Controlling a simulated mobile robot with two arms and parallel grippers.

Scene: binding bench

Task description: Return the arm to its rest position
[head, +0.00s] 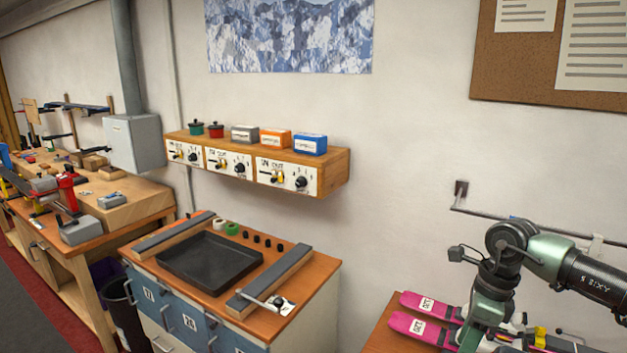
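My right arm (545,255) comes in from the right edge. It bends at a dark joint, and its green-grey lower link (490,305) points down in front of a pair of pink skis (425,328). The fingers of my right gripper do not show; the end of the arm runs to the bottom edge of the head view. My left arm and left gripper are not in view. I cannot tell whether the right arm touches the skis or the bench under them.
The skis lie on a wooden bench (386,338) at the bottom right. A cabinet with a black tray (210,262) stands in the middle. A wooden shelf (342,170) with small boxes hangs above it. A cluttered workbench (150,212) is at left.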

